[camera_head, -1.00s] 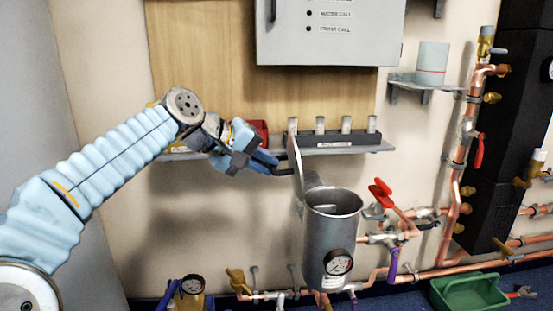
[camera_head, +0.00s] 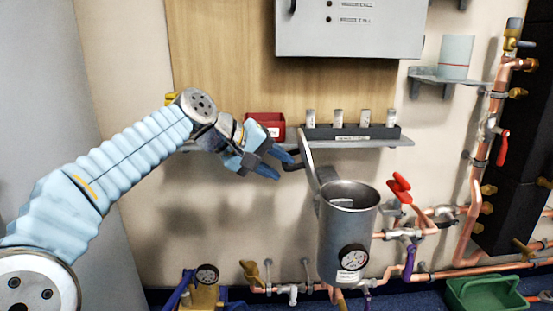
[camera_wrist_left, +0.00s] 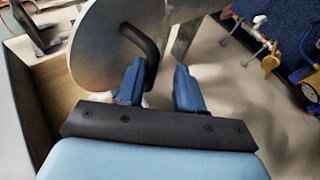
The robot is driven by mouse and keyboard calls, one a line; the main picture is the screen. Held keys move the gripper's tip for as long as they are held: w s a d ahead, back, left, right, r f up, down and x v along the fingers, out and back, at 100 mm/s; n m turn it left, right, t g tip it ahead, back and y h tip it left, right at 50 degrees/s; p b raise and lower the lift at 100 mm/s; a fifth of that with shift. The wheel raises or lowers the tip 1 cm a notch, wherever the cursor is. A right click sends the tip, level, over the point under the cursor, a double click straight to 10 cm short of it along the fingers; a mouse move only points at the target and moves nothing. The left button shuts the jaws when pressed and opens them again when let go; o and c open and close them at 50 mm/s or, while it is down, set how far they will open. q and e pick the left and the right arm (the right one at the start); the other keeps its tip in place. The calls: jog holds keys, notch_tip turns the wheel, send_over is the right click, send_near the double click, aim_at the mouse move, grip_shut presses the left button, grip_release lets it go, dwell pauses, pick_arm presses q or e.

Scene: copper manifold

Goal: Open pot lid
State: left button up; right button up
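The pot (camera_head: 345,245) is a grey metal cylinder with a round gauge on its front, and its mouth is uncovered. Its lid (camera_head: 309,160) stands up steeply at the pot's left rim, seen nearly edge-on. The lid's black handle (camera_head: 292,163) points left. My left gripper (camera_head: 279,165) is open at the handle, its blue fingers spread. In the left wrist view, the dark curved handle (camera_wrist_left: 149,44) reaches down close to the left finger, with the grey lid (camera_wrist_left: 95,55) behind; I cannot tell whether they touch. My right gripper is not in view.
A wall shelf (camera_head: 385,142) with a black rack and a red bin (camera_head: 266,124) lies just behind the gripper. Copper pipes and red-handled valves (camera_head: 399,187) stand right of the pot. A grey cabinet (camera_head: 350,28) hangs above. A green tub (camera_head: 485,292) is on the floor.

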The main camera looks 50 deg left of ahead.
pick_arm(q)
jog(key=shift+o, duration=0.9)
jog(key=shift+f, duration=0.15)
jog(key=shift+r, duration=0.3)
jog(key=p+v, duration=0.3)
jog(key=v, duration=1)
jog(key=shift+s+a+p, duration=0.15)
jog(key=shift+s+p, duration=0.15)
jog(key=shift+s, duration=0.1)
jog(key=shift+r, duration=0.1)
